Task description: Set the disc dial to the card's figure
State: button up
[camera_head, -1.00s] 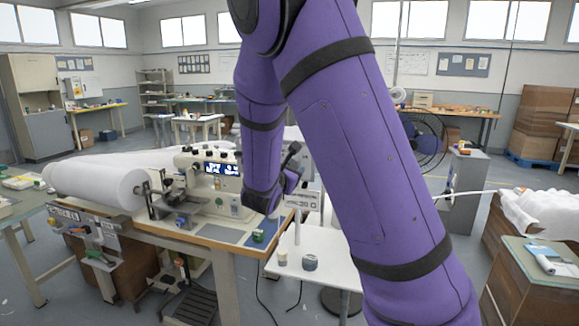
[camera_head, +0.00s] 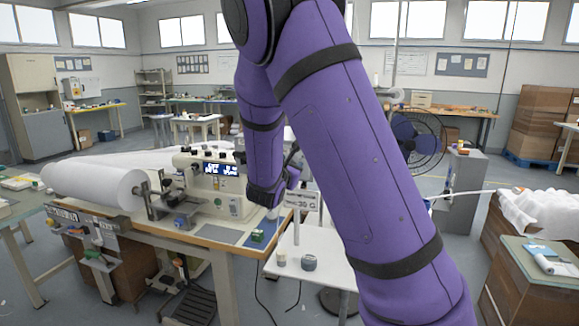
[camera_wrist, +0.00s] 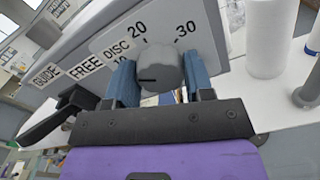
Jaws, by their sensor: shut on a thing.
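The disc dial (camera_wrist: 160,68) is a round grey knob on a grey panel in the wrist view. The panel reads "GUIDE", "FREE" and "DISC", with 20 above the knob, 30 at upper right and a partly hidden 10 at left. The knob's dark mark points left, towards the 10 side. My gripper (camera_wrist: 158,78) is shut on the knob, one blue finger on each side. In the head view my gripper (camera_head: 266,196) is beside the sewing machine (camera_head: 218,185), its fingertips hard to make out. A white card (camera_head: 303,201) stands right of it; its small print appears to read 30.
A white side table (camera_head: 325,272) carries two small round pots (camera_head: 309,263). A small green item (camera_head: 257,236) lies on the machine table (camera_head: 190,238). A large white roll (camera_head: 95,185) lies at left. A fan (camera_head: 415,135) stands behind my arm.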

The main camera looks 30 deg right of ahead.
jog(key=shift+f+m, duration=0.2)
jog(key=shift+m, duration=11.7)
jog(key=o, duration=0.9)
jog(key=shift+o, duration=0.2)
jog(key=v, duration=1)
jog(key=shift+s+a, duration=0.3)
